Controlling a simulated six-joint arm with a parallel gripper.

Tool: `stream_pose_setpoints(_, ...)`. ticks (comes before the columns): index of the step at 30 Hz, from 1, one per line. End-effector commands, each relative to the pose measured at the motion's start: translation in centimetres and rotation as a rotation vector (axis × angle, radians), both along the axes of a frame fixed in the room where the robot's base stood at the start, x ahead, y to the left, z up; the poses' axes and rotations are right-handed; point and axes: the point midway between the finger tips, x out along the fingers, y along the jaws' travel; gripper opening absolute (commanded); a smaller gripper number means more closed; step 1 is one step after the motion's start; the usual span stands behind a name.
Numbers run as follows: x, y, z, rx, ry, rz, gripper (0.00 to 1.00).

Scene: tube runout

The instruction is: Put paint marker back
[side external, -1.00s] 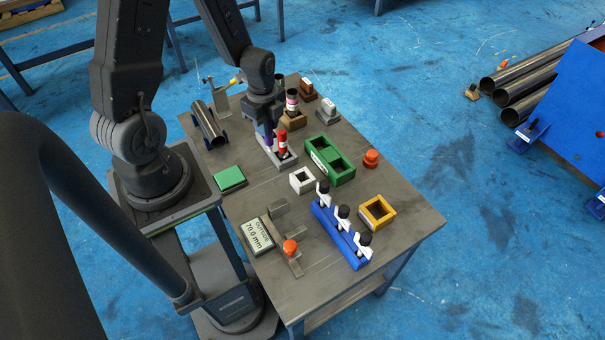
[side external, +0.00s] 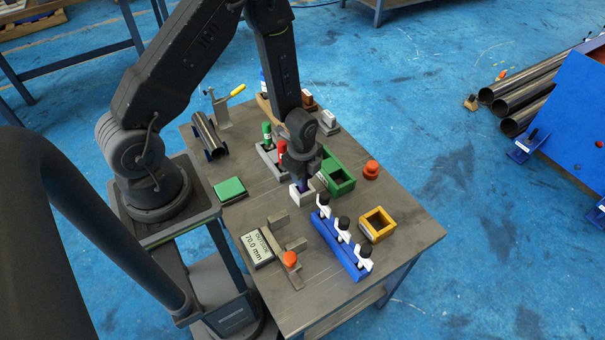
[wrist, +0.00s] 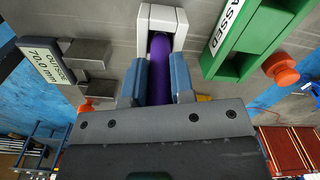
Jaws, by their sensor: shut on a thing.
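My gripper (side external: 304,178) is shut on a purple paint marker (wrist: 160,72), which stands between its two blue finger pads in the wrist view. In the side view only a bit of purple shows under my gripper. The small white square holder (wrist: 146,18) is just beyond the fingers, and the marker's end overlaps its opening. I cannot tell how far the marker is inside. The holder also shows under my gripper in the side view (side external: 299,197). A grey rack (side external: 266,157) holds a green marker (side external: 267,131) and a red marker (side external: 282,148), the latter partly hidden by my gripper.
A green two-part box (side external: 340,183) is close on the right, with a red-orange knob (side external: 371,169) beyond it. A blue rack (side external: 337,243) with several black-topped white items stands in front. A yellow box (side external: 376,224) and a gauge display (side external: 257,247) are near.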

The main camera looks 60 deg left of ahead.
Motion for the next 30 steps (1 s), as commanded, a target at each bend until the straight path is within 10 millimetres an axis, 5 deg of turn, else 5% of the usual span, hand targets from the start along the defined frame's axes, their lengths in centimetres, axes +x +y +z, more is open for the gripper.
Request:
stream_pose_setpoints(11,0.01,0.03,-0.42,0.0,0.0,0.0,0.0)
stream_pose_setpoints(12,0.02,0.03,-0.37,0.0,-0.001,0.0,0.27)
stream_pose_setpoints(19,0.02,0.03,-0.34,0.0,-0.001,0.0,0.48)
stream_pose_setpoints(30,0.09,0.03,0.46,0.0,-0.002,0.0,0.48)
